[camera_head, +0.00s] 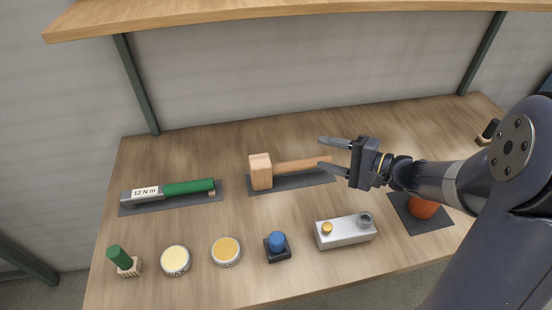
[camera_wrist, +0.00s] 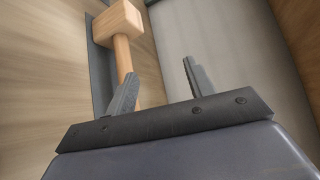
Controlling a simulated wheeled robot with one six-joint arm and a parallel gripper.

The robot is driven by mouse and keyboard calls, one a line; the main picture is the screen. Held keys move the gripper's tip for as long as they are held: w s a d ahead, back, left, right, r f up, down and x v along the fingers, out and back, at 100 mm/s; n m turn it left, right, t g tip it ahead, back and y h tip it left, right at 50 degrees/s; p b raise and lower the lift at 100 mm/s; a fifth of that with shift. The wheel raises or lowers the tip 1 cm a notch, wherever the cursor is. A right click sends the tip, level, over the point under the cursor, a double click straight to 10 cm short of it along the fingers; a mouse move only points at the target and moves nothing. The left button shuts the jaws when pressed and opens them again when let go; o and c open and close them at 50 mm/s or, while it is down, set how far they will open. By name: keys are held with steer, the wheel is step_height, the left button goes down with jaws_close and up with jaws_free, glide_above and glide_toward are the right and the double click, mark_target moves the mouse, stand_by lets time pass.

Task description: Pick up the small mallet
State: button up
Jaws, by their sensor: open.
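A small wooden mallet (camera_head: 261,172) lies on a dark mat (camera_head: 290,183) in the middle of the table, its head to the left and its handle pointing right. My gripper (camera_head: 325,153) is open at the right end of the handle, with its fingers pointing left. In the wrist view the mallet (camera_wrist: 119,20) shows at the upper left, its handle running down behind the left finger of my gripper (camera_wrist: 160,82). The space between the fingers looks empty. The lower end of the handle is partly hidden by that finger.
A green-handled torque wrench (camera_head: 188,187) lies at the left. Along the front are a green-topped tool (camera_head: 121,257), two round tins (camera_head: 176,260), a blue knob (camera_head: 277,241) and a metal block (camera_head: 345,233). An orange-red object (camera_head: 422,207) sits below my arm. A shelf (camera_head: 250,14) hangs above.

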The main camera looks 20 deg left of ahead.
glide_toward(299, 168)
steer(key=x, duration=0.2)
steer(key=shift+a, duration=0.3)
steer(key=shift+p+x, duration=0.45)
steer(key=shift+x, duration=0.5)
steer(key=shift+p+x, duration=0.7)
steer(key=shift+x, duration=2.2)
steer(key=shift+f, duration=0.15)
jaws_close()
